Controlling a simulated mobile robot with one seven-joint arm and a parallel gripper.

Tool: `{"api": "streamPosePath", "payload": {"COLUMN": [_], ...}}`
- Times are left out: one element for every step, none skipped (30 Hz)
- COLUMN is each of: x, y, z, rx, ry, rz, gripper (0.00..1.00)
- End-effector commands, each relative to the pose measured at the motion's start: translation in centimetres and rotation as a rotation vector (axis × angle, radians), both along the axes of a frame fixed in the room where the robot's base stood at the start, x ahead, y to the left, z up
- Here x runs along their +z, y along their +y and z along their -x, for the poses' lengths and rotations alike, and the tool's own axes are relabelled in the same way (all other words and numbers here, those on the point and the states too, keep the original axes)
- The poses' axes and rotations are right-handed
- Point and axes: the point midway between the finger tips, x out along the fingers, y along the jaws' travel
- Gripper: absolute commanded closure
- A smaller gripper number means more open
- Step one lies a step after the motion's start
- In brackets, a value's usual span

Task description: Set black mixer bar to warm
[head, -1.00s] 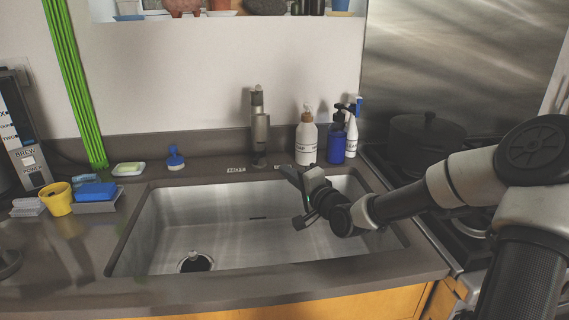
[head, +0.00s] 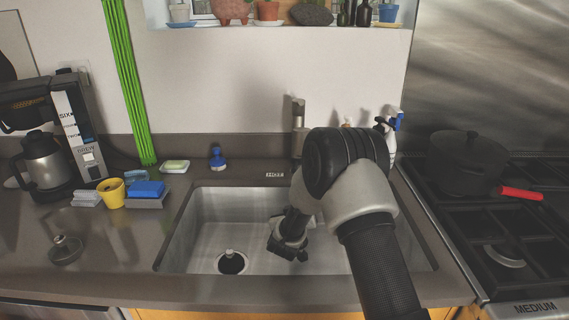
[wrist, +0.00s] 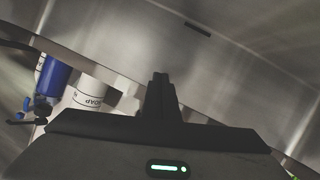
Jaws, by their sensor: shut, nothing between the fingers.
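The grey faucet (head: 298,115) stands at the back of the sink (head: 185,225). My arm covers its lower part and right side. I cannot make out a separate black mixer bar in either view. A HOT label (head: 275,174) lies on the counter left of the faucet's base. The spot right of the base is hidden by my arm. My gripper (head: 288,248) is over the sink basin, in front of and below the faucet, apart from it. In the wrist view my gripper's fingers (wrist: 160,95) are together and empty, with the sink wall behind them.
A blue bottle (wrist: 54,78) and a white soap bottle (wrist: 92,95) show in the wrist view. The stove with a dark pot (head: 466,160) is right of the sink. A coffee maker (head: 75,130), yellow cup (head: 111,194) and blue sponge (head: 146,189) are left.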

Motion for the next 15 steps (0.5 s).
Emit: {"api": "streamPosePath", "payload": {"x": [1.1, 1.6, 2.3, 3.0, 3.7, 4.7, 5.5, 6.4, 7.5, 8.3, 9.0, 9.9, 10.5, 11.1, 11.7], "y": [1.7, 2.2, 2.9, 3.5, 4.2, 5.2, 5.9, 6.7, 7.7, 8.4, 9.1, 9.9, 10.5, 11.0, 11.6], "z": [0.1, 0.1, 0.2, 0.3, 0.4, 0.6, 0.9, 1.0, 1.4, 1.6, 1.9, 2.2, 2.5, 2.7, 3.0], "rx": [0.017, 0.019, 0.021, 0.022, 0.023, 0.023, 0.021, 0.020, 0.017, 0.014, 0.011, 0.007, 0.004, 0.000, -0.003], "ry": [0.004, 0.008, 0.012, 0.014, 0.018, 0.022, 0.026, 0.027, 0.030, 0.034, 0.037, 0.041, 0.044, 0.046, 0.050], "rz": [0.120, 0.195, 0.292, 0.364, 0.436, 0.527, 0.593, 0.655, 0.733, 0.785, 0.832, 0.888, 0.925, 0.957, 0.991], "gripper": [1.00, 1.00, 1.00, 1.00, 1.00, 1.00, 1.00, 1.00, 1.00, 1.00, 1.00, 1.00, 1.00, 1.00, 1.00]}}
